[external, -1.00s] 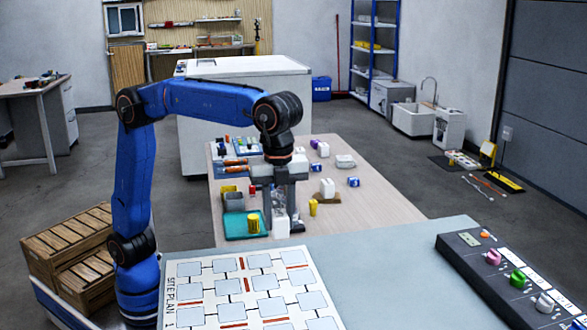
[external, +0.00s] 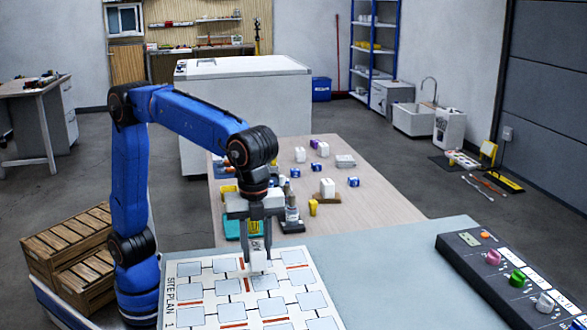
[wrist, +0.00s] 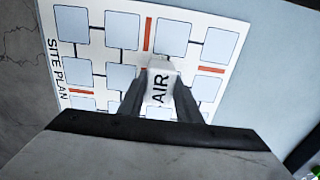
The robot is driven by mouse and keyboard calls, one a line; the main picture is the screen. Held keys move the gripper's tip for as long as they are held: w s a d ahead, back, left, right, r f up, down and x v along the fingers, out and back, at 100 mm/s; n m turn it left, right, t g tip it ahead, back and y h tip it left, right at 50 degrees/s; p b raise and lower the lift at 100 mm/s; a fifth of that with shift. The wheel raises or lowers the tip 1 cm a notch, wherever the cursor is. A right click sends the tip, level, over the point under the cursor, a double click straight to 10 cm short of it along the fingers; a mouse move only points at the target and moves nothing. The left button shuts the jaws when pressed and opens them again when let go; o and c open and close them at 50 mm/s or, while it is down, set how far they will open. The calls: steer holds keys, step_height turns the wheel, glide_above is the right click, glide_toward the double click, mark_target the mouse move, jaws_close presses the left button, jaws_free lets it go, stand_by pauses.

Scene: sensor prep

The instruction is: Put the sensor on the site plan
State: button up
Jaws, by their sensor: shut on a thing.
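The sensor (wrist: 160,86) is a small white block marked "AIR". My gripper (external: 257,240) is shut on it; in the wrist view the two dark fingers (wrist: 158,98) flank it. The sensor also shows in the external view (external: 257,257), low over the far part of the site plan. The site plan (external: 188,269) is a white sheet with pale blue squares, black links and red bars, lying on the near grey-blue table. It fills much of the wrist view (wrist: 66,28). I cannot tell whether the sensor's underside touches the sheet.
A dark panel with coloured knobs (external: 500,262) stands at the table's right. The grey-blue table (external: 390,270) is clear between it and the plan. Behind, a wooden table (external: 375,205) holds several small boxes, a bottle (external: 291,212) and a teal tray (external: 233,232).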

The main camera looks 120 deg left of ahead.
mark_target(257, 260)
steer(key=shift+f, duration=1.4)
steer(key=shift+f, duration=0.15)
steer(key=o, duration=1.1)
